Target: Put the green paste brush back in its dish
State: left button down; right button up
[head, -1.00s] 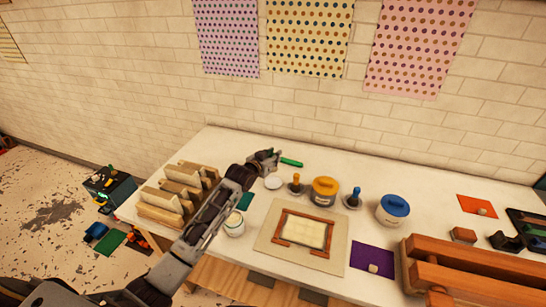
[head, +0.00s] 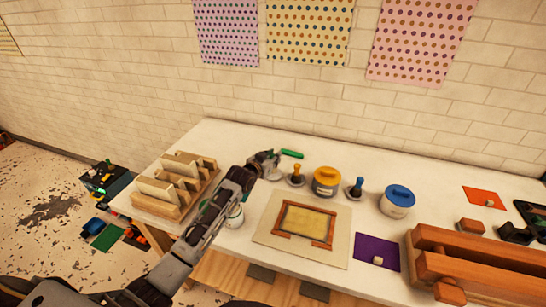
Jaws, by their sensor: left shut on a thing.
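My left gripper (head: 272,159) is shut on the green paste brush (head: 291,154). It holds the brush nearly level, with the green part sticking out to the right, at the back left of the white table. The brush's other end is hidden in the fingers. A small pale dish (head: 275,176) with no brush in it is just in front of the gripper, its left part close behind my arm in this view. My right gripper is not in view.
An orange brush (head: 297,170) and a blue brush (head: 357,184) stand upright in dishes, beside a yellow-lidded tub (head: 326,182) and a blue-lidded tub (head: 398,203). A wooden rack (head: 176,190) is left; a pot (head: 235,218) is partly behind my arm. The table's back strip is clear.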

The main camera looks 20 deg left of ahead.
pick_arm(q)
jog(key=shift+f, duration=0.55)
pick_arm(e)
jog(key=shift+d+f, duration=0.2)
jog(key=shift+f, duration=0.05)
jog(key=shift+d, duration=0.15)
pick_arm(q)
jog(key=shift+f, duration=0.2)
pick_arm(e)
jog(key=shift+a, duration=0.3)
pick_arm(q)
jog(key=shift+f+b, duration=0.35)
jog(key=shift+f, duration=0.05)
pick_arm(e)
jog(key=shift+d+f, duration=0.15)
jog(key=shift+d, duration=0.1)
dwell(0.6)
pick_arm(q)
jog(key=c, duration=1.3)
grip_release()
jog(key=shift+o, duration=0.7)
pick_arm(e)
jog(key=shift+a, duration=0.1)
